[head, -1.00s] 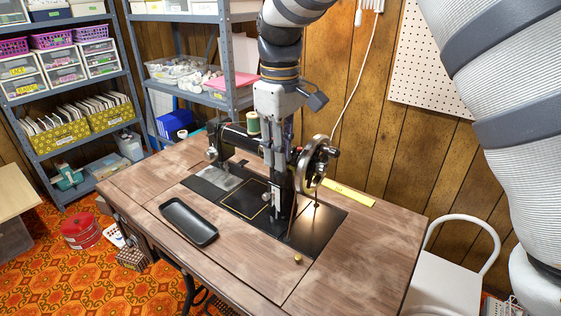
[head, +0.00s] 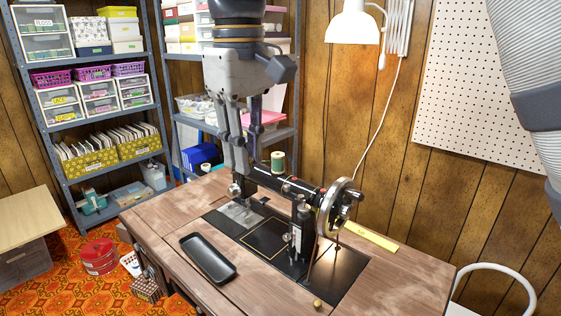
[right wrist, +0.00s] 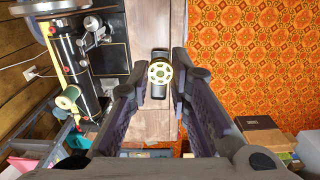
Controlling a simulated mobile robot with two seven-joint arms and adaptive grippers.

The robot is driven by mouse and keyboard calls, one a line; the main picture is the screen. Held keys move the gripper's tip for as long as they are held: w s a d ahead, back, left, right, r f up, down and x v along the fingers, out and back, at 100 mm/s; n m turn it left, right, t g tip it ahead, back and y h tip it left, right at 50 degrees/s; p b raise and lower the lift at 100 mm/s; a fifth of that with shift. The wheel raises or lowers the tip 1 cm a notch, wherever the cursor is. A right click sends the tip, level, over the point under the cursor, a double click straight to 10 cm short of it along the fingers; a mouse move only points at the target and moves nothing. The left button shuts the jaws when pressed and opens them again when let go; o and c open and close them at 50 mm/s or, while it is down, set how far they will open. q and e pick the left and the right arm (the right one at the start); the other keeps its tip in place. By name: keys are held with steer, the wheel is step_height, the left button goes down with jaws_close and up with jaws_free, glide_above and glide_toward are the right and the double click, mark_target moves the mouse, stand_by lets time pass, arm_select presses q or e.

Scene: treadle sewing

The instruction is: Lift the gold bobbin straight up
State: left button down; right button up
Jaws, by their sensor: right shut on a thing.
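My right gripper (head: 243,168) hangs in the air above the sewing machine (head: 285,187), fingers pointing down. In the right wrist view the gold bobbin (right wrist: 160,73), a pale yellow disc with a ring of holes, sits between the two fingertips, which are shut on it. It is seen face-on, clear of the machine and table. In the head view I cannot make the bobbin out at the fingertips. The machine's black bed with a bright slide plate (head: 240,214) lies below. My left gripper is not in view.
A black tray (head: 208,258) lies on the wooden table, left of the machine. The handwheel (head: 337,207) and a green thread spool (head: 278,162) stand up from the machine. A small brass piece (head: 317,303) and a yellow ruler (head: 374,239) lie on the table.

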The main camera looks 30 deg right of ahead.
steer(key=shift+s+a+r, duration=0.1)
steer(key=shift+a+r, duration=0.45)
steer(key=shift+r, duration=0.35)
steer(key=shift+s+a+r, duration=0.1)
steer(key=shift+a+r, duration=0.4)
steer(key=shift+r, duration=0.35)
